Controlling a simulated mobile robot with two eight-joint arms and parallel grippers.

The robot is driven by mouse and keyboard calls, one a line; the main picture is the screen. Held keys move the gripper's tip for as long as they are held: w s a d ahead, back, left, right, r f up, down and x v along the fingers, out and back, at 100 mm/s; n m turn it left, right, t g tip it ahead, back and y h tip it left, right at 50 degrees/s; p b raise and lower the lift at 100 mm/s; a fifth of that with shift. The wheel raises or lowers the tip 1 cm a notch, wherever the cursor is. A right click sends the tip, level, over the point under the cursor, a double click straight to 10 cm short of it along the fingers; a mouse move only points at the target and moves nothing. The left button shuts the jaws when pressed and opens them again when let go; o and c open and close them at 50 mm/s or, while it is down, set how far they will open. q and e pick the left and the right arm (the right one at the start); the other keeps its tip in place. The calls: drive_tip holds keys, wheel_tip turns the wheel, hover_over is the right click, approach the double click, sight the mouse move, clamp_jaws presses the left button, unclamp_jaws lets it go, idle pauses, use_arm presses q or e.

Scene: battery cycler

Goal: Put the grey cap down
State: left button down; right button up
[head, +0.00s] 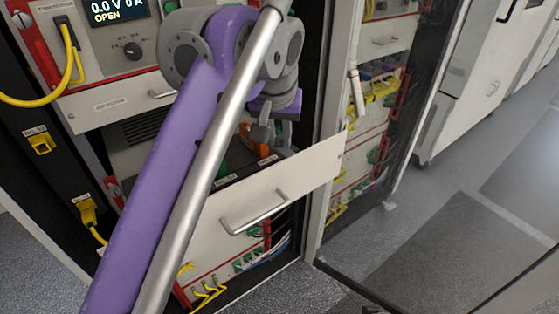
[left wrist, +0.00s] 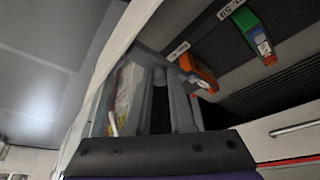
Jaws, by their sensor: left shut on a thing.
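My left gripper (head: 263,128) hangs at the end of my purple arm, over the open drawer (head: 285,185) of the rack. It is shut on a small grey piece, which I take to be the grey cap; only a little of it shows. In the left wrist view the two grey fingers (left wrist: 160,100) stand close together with a dark grey shape between them. I cannot tell whether the cap touches anything below. My right gripper is not in view.
An orange connector (left wrist: 198,72) and a green connector (left wrist: 254,35) sit on the dark labelled panel near the gripper. The rack's upper unit (head: 125,60) has a display reading OPEN. Yellow cables (head: 205,290) hang below the drawer. Open floor (head: 440,250) lies to the right.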

sight(279, 151)
use_arm(q)
drive_tip(key=f, duration=0.2)
drive_tip(key=f+b, duration=0.1)
drive_tip(key=f, duration=0.1)
drive_tip(key=shift+w+f, duration=0.2)
drive_tip(key=shift+f, duration=0.05)
drive_tip(key=shift+s+f, duration=0.1)
drive_tip(key=shift+f, duration=0.15)
drive_tip(key=shift+f, duration=0.1)
drive_tip(key=shift+f, duration=0.35)
drive_tip(key=c, duration=0.8)
unclamp_jaws()
drive_tip(key=p+v, duration=0.1)
drive_tip(key=v, duration=0.3)
drive_tip(key=p+v, duration=0.1)
drive_tip(key=v, duration=0.8)
drive_tip(key=shift+w+d+r+p, duration=0.1)
drive_tip(key=shift+w+p, duration=0.25)
drive_tip(key=shift+p, duration=0.05)
